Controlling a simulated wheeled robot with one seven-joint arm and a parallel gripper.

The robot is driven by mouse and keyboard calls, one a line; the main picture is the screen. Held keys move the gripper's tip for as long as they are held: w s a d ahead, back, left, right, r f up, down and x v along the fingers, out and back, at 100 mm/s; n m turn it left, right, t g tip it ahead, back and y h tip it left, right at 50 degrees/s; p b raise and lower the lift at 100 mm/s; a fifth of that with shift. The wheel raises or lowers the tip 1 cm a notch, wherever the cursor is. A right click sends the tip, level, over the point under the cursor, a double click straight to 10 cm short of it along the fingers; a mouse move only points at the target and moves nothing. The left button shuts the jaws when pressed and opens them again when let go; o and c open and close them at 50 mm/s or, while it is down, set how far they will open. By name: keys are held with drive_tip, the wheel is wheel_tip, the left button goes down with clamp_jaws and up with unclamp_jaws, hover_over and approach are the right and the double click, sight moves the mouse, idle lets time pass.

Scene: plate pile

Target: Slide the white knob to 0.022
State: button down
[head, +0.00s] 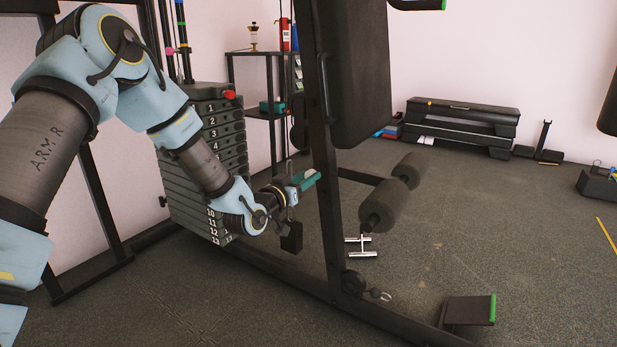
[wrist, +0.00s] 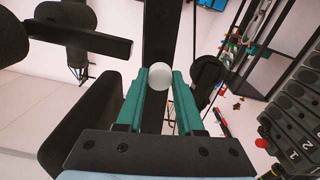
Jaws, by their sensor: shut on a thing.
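The white knob (wrist: 159,77) is a small round white piece, seen in the wrist view between the tips of my two green fingers. My gripper (head: 304,181) is shut on it, with a finger on each side. In the head view the gripper is beside the dark upright post of the gym machine, and the knob is small and mostly hidden by the fingers there. Any scale or marking for the knob's position is too small to read.
The numbered weight stack (head: 213,150) with a red pin knob stands left of my gripper. The black upright post (head: 325,170) is close on its right. Foam rollers (head: 385,200) stick out beyond the post. A shelf (head: 262,115) stands behind. Open floor lies to the right.

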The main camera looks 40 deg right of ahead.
drive_tip(key=c, duration=0.5)
unclamp_jaws()
drive_tip(key=shift+a, duration=0.1)
drive_tip(key=p+v, duration=0.2)
drive_tip(key=v, duration=0.8)
drive_tip(key=shift+s+a, duration=0.1)
drive_tip(key=shift+a, duration=0.25)
